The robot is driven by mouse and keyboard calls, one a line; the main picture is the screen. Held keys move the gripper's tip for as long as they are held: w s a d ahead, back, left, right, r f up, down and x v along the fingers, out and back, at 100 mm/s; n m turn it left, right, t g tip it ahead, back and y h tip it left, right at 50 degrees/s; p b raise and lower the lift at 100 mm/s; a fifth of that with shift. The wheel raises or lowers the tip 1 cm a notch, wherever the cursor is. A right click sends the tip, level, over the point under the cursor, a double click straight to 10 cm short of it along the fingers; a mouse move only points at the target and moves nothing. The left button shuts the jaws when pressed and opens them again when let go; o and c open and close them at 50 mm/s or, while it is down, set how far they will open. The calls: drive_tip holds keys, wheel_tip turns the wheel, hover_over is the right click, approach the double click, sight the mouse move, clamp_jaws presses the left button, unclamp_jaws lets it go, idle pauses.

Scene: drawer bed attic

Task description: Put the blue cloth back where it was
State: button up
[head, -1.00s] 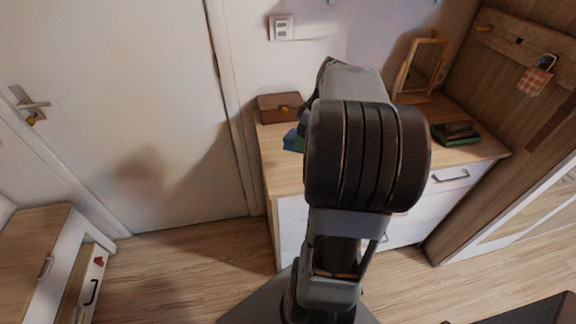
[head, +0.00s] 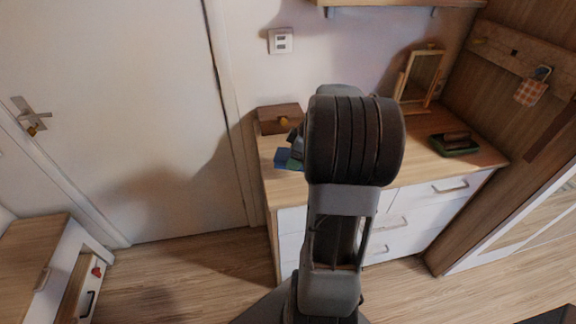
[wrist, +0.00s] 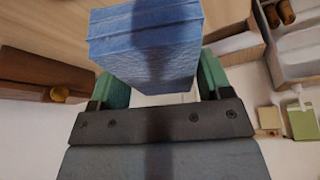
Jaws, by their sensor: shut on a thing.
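The blue cloth is a folded, thick block (wrist: 147,38) held between the green fingertips of my gripper (wrist: 158,82) in the wrist view. My gripper is shut on it, with a finger on either side. In the head view a small blue part of the cloth (head: 282,157) shows left of my arm, over the left part of the dresser top (head: 290,188). My arm hides most of my gripper there. I cannot tell whether the cloth touches the dresser top.
A brown box (head: 279,119) with a yellow knob stands behind the cloth, near the wall. A framed mirror (head: 421,78) and a dark green tray (head: 455,145) with brown items are on the dresser's right side. A shelf (head: 400,3) hangs above.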

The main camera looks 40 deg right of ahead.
sight(288, 174)
drive_tip(key=shift+w+a+f, duration=0.2)
drive_tip(key=shift+w+f, duration=0.3)
drive_tip(key=shift+f, duration=0.1)
drive_tip(key=shift+w+a+f, duration=0.15)
drive_tip(key=shift+w+f, duration=0.3)
drive_tip(key=shift+f, duration=0.15)
drive_tip(key=x, duration=0.3)
drive_tip(key=shift+s+d+f, duration=0.1)
drive_tip(key=shift+d, duration=0.2)
drive_tip(key=shift+f, duration=0.45)
drive_tip(key=o, duration=0.8)
